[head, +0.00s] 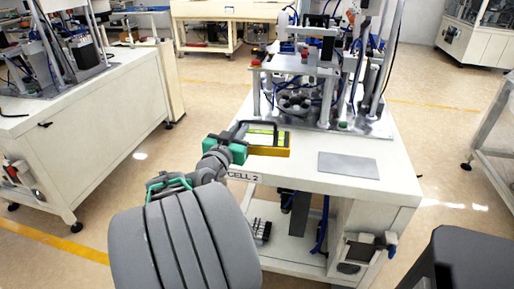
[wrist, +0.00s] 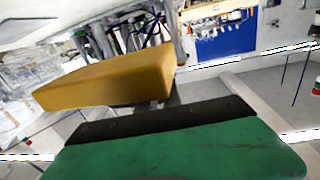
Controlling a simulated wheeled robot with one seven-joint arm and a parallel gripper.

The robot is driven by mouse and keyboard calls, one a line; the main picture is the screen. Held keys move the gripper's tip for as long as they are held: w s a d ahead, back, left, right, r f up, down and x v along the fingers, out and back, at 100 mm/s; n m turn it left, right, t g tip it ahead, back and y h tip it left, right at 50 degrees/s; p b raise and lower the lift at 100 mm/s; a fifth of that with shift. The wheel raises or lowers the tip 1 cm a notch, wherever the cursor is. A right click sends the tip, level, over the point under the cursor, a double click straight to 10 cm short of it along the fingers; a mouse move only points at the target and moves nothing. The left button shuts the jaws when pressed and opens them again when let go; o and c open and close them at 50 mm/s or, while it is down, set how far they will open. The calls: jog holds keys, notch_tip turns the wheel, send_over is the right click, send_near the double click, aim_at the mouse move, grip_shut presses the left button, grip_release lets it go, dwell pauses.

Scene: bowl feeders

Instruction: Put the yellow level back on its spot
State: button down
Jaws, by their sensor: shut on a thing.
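The yellow level (head: 269,151) is at the front left edge of the CELL 2 table (head: 385,180) in the head view. In the wrist view the level (wrist: 110,80) is a long yellow block, tilted, across the upper left. My gripper (head: 246,146) is shut on the level near its left end. A light green and yellow patch (head: 262,136) shows just behind the level. I cannot tell whether the level touches the table top. A flat grey plate (head: 348,165) lies on the table to the right; no marked spot is clearly readable.
A bowl feeder machine (head: 296,103) with posts and blue hoses fills the back of the table. The front right of the table top is bare apart from the plate. Another white bench (head: 85,125) stands at the left, with open floor between.

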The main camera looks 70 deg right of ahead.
jog(key=shift+m+g, duration=0.6)
jog(key=shift+g, duration=0.3)
jog(key=s, duration=0.1)
jog(key=s+d+r, duration=0.1)
jog(key=s, duration=0.1)
jog(key=shift+s+d+r, duration=0.15)
jog(key=shift+s+r, duration=0.1)
jog(key=shift+r, duration=0.1)
jog(key=w+d+f, duration=0.2)
jog(key=d+f, duration=0.1)
jog(key=w+d+f, duration=0.3)
jog(key=d, duration=0.1)
jog(key=w+d+f+b, duration=0.1)
jog(key=w+d+f, duration=0.2)
jog(key=shift+w+d+f, duration=0.1)
jog(key=shift+d, duration=0.05)
jog(key=shift+w+d+f, duration=0.1)
jog(key=shift+d+f, duration=0.05)
jog(key=shift+f, duration=0.1)
jog(key=shift+w+d+f+b, duration=0.1)
jog(key=shift+f+b, duration=0.25)
jog(key=shift+f, duration=1.25)
jog(key=shift+f+b, duration=0.25)
jog(key=shift+b, duration=0.05)
jog(key=c, duration=1.5)
grip_release()
